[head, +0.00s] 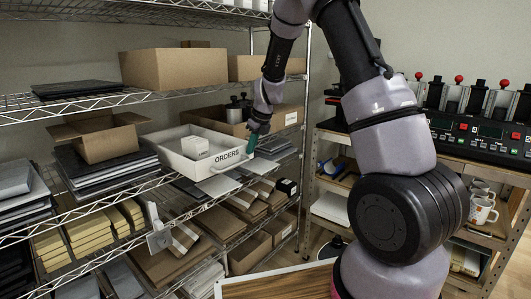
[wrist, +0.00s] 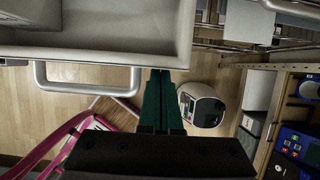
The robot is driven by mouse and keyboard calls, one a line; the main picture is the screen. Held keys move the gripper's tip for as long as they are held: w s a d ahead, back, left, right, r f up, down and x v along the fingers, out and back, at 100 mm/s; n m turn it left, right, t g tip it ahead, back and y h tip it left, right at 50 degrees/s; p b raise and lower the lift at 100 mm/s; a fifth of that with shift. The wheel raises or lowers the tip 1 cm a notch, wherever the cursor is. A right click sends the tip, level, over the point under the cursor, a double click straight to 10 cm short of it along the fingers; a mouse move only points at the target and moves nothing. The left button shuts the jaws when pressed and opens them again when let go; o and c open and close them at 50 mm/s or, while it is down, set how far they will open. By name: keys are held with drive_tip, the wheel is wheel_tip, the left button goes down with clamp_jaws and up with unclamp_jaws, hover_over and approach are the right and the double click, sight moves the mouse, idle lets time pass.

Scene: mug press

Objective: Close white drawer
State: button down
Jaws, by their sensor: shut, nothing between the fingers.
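The white drawer (head: 174,159), labelled "ORDERS" on its front, sticks out from the middle level of the wire rack. A small white box (head: 195,147) sits inside it. In the wrist view the drawer's front edge (wrist: 90,52) runs across the top, with its pale bar handle (wrist: 88,89) below it. My gripper (head: 252,143) is at the right end of the drawer front. In the wrist view its green fingers (wrist: 161,75) are together and empty, to the right of the handle. The tips are close to the drawer front; I cannot tell if they touch it.
The wire rack (head: 160,97) holds cardboard boxes (head: 175,69) above and flat stacks (head: 105,168) left of the drawer. A wooden-framed shelf unit with mugs (head: 481,208) and a control panel (head: 480,135) stands at the right.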

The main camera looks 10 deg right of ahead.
sight(233, 141)
drive_tip(key=w+a, duration=0.4)
drive_tip(key=w, duration=0.1)
drive_tip(key=w+a, duration=0.1)
drive_tip(key=w, duration=0.2)
drive_tip(key=shift+a, duration=0.4)
